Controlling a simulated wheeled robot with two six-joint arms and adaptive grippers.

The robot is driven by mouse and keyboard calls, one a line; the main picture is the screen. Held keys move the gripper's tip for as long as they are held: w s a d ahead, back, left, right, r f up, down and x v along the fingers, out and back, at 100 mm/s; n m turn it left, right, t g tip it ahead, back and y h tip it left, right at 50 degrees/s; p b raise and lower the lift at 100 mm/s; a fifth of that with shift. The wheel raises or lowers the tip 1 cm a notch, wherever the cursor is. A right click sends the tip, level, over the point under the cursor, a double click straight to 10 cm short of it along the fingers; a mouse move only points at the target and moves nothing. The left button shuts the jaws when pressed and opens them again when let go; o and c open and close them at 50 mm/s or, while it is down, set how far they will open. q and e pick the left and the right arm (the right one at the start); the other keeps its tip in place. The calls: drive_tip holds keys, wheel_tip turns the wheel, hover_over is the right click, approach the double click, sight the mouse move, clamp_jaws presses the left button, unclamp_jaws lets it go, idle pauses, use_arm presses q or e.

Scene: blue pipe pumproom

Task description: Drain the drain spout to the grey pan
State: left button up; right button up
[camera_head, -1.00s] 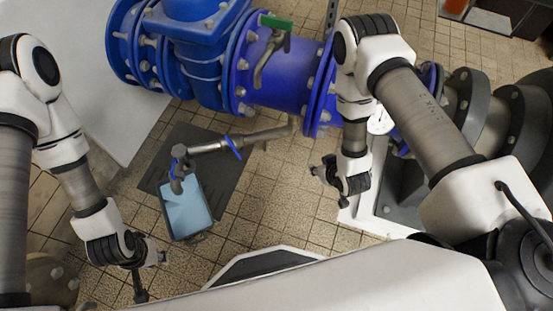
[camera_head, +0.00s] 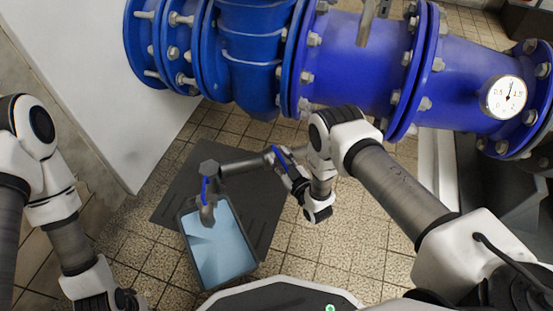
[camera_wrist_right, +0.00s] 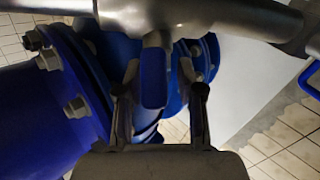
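The grey pan (camera_head: 253,268) sits on a dark mat on the floor, with a pale blue surface inside it. The metal drain spout (camera_head: 208,212) ends above the pan's far left part; no stream is visible from it. A blue lever (camera_head: 283,158) is on the spout's pipe. My right gripper (camera_head: 290,182) is at this lever. In the right wrist view, its two fingers are apart, with the blue lever (camera_wrist_right: 153,80) between them and gaps on both sides. My left gripper (camera_head: 125,300) is cut off by the bottom edge, and its fingers cannot be made out.
A large blue flanged pipe (camera_head: 350,60) crosses the back, with a round gauge (camera_head: 505,97) at right. A second blue handle (camera_head: 205,190) is near the spout's end. The dark mat (camera_head: 185,180) lies on tiled floor. A white panel (camera_head: 130,90) stands at left.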

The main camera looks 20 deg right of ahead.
drive_tip(key=shift+x, duration=0.85)
clamp_jaws()
drive_tip(key=m+h, duration=0.1)
drive_tip(key=m+p, duration=0.1)
drive_tip(key=shift+d+r+m+t+h, duration=0.15)
drive_tip(key=shift+m+t+h, duration=0.15)
drive_tip(key=shift+h, duration=0.1)
drive_tip(key=shift+d+m+h+p, duration=0.15)
drive_tip(key=shift+m+h+p, duration=0.15)
drive_tip(key=shift+m+h, duration=0.45)
drive_tip(key=shift+d+m+h, duration=0.2)
drive_tip(key=shift+m+h, duration=0.55)
drive_tip(key=shift+m, duration=0.2)
